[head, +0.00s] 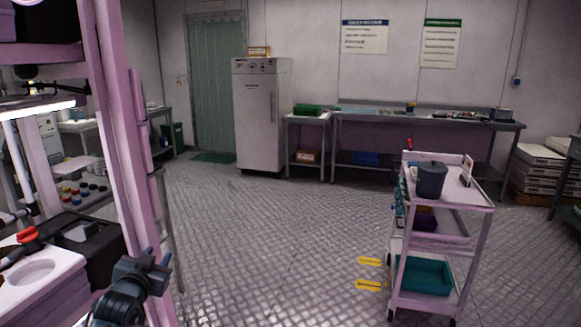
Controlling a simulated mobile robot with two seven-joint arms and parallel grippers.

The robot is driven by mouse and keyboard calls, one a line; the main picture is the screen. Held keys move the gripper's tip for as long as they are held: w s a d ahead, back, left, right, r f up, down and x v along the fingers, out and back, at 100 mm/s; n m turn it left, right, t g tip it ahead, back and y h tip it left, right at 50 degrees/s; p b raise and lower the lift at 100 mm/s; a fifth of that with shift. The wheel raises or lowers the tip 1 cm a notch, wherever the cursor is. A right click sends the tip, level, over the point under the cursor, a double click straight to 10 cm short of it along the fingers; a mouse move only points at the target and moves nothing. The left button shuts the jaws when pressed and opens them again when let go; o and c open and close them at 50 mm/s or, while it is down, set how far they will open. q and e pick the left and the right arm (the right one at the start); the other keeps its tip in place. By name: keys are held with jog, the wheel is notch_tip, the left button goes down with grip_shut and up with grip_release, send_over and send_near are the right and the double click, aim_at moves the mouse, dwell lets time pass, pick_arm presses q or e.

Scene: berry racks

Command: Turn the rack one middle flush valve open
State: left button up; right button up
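A pink-framed rack (118,130) stands close at the left, cut off by the picture's edge. I cannot make out a middle flush valve on it, nor a label that tells which rack it is. A small red-handled item (27,234) lies at the far left above a pale surface; I cannot tell whether it is a valve. My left gripper (158,259) is at the lower left, in front of the rack's lower part. Its two fingers look apart, with nothing between them. My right gripper is out of view.
A white cart (470,193) with a dark pot (431,180) and a teal bin (425,275) stands at the right. A tall white cabinet (262,120) and a long bench (430,116) line the back wall. The middle floor (270,230) is clear.

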pick_arm(q)
jog(key=s+d+f+g+h, duration=0.1)
jog(key=s+d+f, duration=0.4)
jog(key=s+f, duration=0.25)
jog(key=s+d+f+g+h, duration=0.1)
jog(key=s+d+f+g, duration=0.1)
jog(key=s+d+f, duration=0.45)
jog(key=s+d+f+g+h, duration=0.1)
jog(key=s+d+f, duration=0.1)
jog(key=s, duration=0.9)
jog(key=s+d+f+g+h, duration=0.1)
jog(key=s+d+f, duration=0.2)
jog(key=s, duration=0.8)
jog(key=shift+d+f+g, duration=0.3)
jog(key=shift+d+f, duration=0.05)
jog(key=shift+d, duration=0.35)
